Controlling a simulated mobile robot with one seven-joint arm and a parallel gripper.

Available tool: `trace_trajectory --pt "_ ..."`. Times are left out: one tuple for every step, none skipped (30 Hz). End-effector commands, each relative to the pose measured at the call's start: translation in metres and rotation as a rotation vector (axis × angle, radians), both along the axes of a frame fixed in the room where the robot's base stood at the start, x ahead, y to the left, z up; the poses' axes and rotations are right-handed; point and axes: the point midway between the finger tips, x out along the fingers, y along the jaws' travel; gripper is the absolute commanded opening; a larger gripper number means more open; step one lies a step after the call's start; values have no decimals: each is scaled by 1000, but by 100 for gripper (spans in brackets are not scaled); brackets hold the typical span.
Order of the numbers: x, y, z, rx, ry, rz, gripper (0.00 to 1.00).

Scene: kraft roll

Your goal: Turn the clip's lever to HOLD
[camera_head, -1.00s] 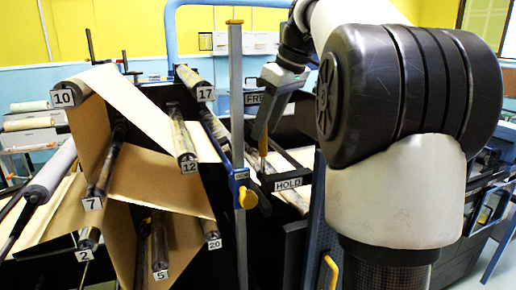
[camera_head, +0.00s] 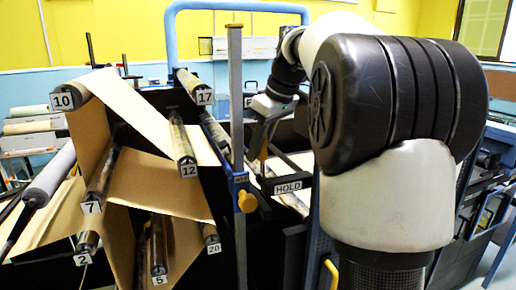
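The black HOLD label (camera_head: 288,186) faces me, right of the centre, on a dark part beside the upright metal bar. The FREE label (camera_head: 249,101) is higher up and mostly hidden behind my gripper. A blue clamp (camera_head: 238,182) with a yellow knob (camera_head: 247,201) sits on the upright bar. A small yellowish upright piece (camera_head: 263,150), possibly the lever, stands between the two labels. My gripper (camera_head: 254,152) reaches down close beside this piece, above and left of HOLD. Its fingers are small and dark, so I cannot tell whether they touch or hold it.
The upright metal bar (camera_head: 236,80) stands just left of my gripper. Brown kraft paper (camera_head: 150,185) runs over several numbered rollers at the left. A blue tube frame (camera_head: 235,6) arches behind. My own arm covers much of the right side.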

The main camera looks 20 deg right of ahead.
Motion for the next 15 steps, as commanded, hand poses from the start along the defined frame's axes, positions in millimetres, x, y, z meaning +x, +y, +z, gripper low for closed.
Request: trace_trajectory --pt "0 0 0 0 0 0 0" --pt "0 0 0 0 0 0 0" --pt "0 0 0 0 0 0 0" --pt "0 0 0 -1 -1 0 0" --pt "0 0 0 -1 0 0 0" --pt "0 0 0 -4 0 0 0" --pt "0 1 0 -6 -1 1 0" --pt "0 1 0 -10 -1 1 0" --pt "0 2 0 -17 -1 1 0" --pt "0 3 0 -24 0 2 0" --pt "0 4 0 -33 -1 2 0" --pt "0 6 0 -47 -1 3 0" --pt "0 7 0 -61 -2 3 0" --pt "0 8 0 -74 -3 4 0" --pt "0 10 -1 -97 -2 5 0"
